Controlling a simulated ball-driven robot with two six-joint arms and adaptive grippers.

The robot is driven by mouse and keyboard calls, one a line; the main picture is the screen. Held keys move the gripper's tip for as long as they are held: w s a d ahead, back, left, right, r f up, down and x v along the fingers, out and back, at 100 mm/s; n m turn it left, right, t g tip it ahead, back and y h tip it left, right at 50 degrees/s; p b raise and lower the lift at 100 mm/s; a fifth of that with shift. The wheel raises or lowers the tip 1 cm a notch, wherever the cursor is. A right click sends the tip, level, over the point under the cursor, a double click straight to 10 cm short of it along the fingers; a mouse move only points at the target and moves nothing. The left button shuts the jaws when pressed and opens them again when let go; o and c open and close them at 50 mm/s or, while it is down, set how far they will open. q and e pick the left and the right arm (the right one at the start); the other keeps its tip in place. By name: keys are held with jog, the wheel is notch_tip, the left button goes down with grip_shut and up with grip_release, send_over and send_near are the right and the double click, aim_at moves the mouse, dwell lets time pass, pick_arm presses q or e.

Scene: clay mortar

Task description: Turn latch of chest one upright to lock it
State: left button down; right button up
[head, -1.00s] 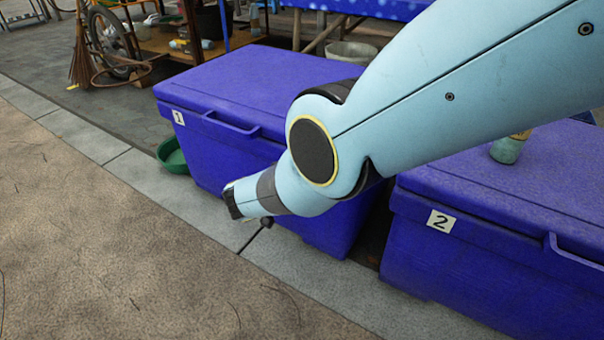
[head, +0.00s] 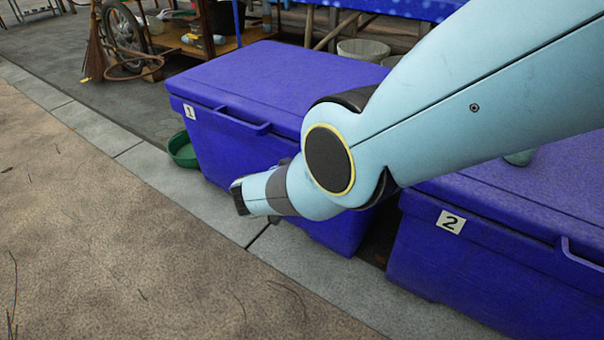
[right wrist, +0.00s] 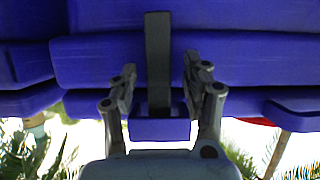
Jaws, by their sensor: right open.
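Chest one (head: 235,85) is a blue box with a closed lid and a white label "1" on its front. My right arm crosses in front of it and hides the right part of its front, and I cannot see its latch in the head view. In the right wrist view, a dark grey upright bar (right wrist: 158,35), which looks like the latch, stands against the blue chest front. My right gripper (right wrist: 160,66) is open, with one finger on each side of the bar and gaps between. My left gripper is not in view.
Chest two (head: 420,260), also blue, stands close by on the right, with a small object (head: 520,157) on its lid partly behind my arm. A green basin (head: 182,152) sits at the left of chest one. The paved ground in front is clear.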

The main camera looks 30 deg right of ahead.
jog(key=v, duration=0.7)
jog(key=shift+r, duration=0.1)
dwell(0.5)
